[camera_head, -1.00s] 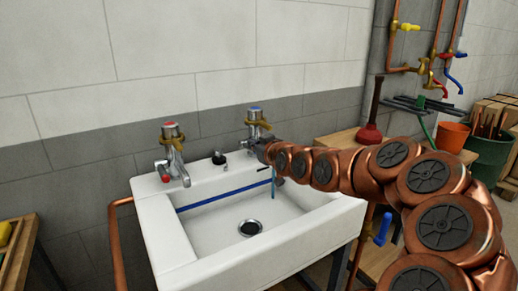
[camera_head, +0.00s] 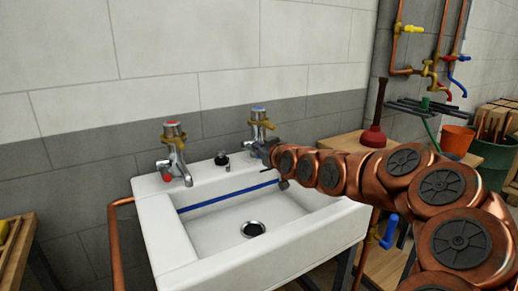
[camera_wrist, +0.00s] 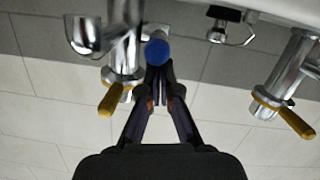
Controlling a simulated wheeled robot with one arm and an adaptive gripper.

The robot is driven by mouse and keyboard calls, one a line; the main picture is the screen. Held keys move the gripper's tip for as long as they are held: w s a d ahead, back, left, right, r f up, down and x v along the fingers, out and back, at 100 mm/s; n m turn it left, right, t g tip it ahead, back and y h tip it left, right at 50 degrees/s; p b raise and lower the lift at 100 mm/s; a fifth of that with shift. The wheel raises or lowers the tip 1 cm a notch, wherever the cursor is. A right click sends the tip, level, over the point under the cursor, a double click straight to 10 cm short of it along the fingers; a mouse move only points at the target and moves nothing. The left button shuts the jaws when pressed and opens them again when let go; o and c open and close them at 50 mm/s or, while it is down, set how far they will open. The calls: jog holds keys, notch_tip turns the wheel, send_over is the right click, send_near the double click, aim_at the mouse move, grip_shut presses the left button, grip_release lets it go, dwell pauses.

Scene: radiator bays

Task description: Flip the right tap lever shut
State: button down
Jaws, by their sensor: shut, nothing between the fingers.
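The right tap (camera_head: 259,123), chrome with a blue-marked cap and a brass-yellow handle, stands at the sink's back right corner. In the wrist view, which looks upside down, its chrome body (camera_wrist: 125,50) is on the left. A round blue knob (camera_wrist: 157,52), seemingly its lever end, lies just beyond my fingertips. My gripper (camera_wrist: 158,72) is shut and empty, its tips at the knob; I cannot tell whether they touch. In the head view my gripper (camera_head: 268,151) is beside the tap's base, small and partly hidden by my arm.
The left tap (camera_head: 174,150), with red marks, stands at the back left of the white sink (camera_head: 215,262). A black plug (camera_head: 222,159) sits between the taps. A blue strip (camera_head: 228,195) crosses the basin. A wooden bench (camera_head: 345,142) with a red plunger (camera_head: 373,137) is at right.

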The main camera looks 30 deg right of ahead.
jog(key=s+a+r+p, duration=0.1)
jog(key=s+r, duration=0.5)
jog(key=s, duration=0.3)
jog(key=shift+s+a, duration=0.2)
jog(key=shift+s, duration=0.15)
dwell(0.4)
jog(key=shift+r, duration=0.1)
dwell(0.3)
